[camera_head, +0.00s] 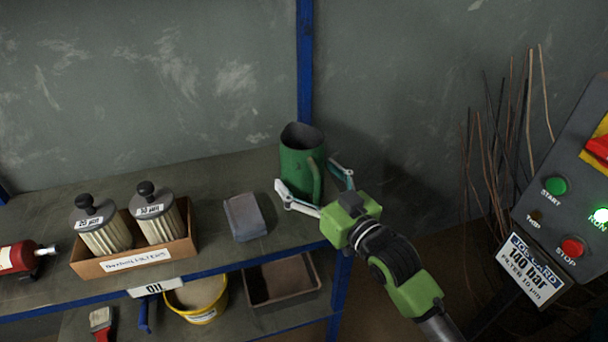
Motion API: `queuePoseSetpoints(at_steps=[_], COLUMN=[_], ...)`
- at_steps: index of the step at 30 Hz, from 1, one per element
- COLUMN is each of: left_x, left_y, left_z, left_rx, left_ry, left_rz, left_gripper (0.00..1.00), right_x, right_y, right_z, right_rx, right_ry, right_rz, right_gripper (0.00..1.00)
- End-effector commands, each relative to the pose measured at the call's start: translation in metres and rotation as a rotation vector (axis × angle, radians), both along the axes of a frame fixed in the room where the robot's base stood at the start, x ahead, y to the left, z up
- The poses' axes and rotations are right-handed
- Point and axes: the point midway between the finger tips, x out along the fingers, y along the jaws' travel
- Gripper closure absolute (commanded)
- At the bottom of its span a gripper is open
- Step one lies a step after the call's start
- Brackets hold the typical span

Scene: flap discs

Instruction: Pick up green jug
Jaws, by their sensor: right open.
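The green jug (293,170) stands upright at the right end of the upper shelf (218,172), close to the blue post. Its dark open top faces up and its handle is on the right side, toward my arm. My right gripper (311,188) is open, with one finger to the left of the jug's lower front and the other to the right of the handle. The jug's lower part is between the fingers; I cannot tell whether they touch it. My left gripper is not in view.
A grey block (244,217) lies left of the jug. A cardboard box (134,258) with two filter canisters stands further left, beside a red tool (22,257). A yellow bucket (197,298) and a tray (282,279) are on the lower shelf. A control panel (560,205) and thin rods stand right.

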Motion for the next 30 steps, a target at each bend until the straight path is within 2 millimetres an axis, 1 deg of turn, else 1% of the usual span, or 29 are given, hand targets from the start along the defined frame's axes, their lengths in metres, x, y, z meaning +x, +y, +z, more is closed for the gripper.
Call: queuePoseSetpoints(at_steps=[5, 6, 8, 9, 11, 12, 13, 14, 23, 30], left_x=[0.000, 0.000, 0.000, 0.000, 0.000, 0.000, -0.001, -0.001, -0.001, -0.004], left_y=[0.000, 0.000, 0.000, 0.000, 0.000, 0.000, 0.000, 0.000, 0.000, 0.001], left_z=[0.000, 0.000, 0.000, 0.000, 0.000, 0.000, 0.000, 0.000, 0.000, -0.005], left_rx=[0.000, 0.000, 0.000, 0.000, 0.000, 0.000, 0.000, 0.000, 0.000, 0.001], left_ry=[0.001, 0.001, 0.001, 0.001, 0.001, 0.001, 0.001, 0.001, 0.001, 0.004], left_rz=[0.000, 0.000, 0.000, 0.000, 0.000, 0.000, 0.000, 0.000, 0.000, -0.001], left_gripper=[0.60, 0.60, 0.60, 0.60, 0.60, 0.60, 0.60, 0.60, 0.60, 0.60], right_x=[0.000, 0.000, 0.000, 0.000, 0.000, 0.000, 0.000, 0.000, 0.000, 0.000], right_y=[0.000, 0.000, 0.000, 0.000, 0.000, 0.000, 0.000, 0.000, 0.000, 0.000], right_z=[0.000, 0.000, 0.000, 0.000, 0.000, 0.000, 0.000, 0.004, 0.005, 0.017], right_rx=[-0.001, -0.001, -0.001, -0.001, -0.001, -0.001, 0.000, 0.004, 0.004, 0.005], right_ry=[0.001, 0.001, 0.001, 0.001, 0.001, 0.001, 0.001, -0.007, -0.006, -0.008], right_rz=[0.000, 0.000, 0.000, 0.000, 0.000, 0.000, 0.000, 0.000, 0.000, 0.001], right_gripper=[0.16, 0.21, 0.37, 0.47, 0.62, 0.73, 0.74, 0.74, 0.74, 0.74])
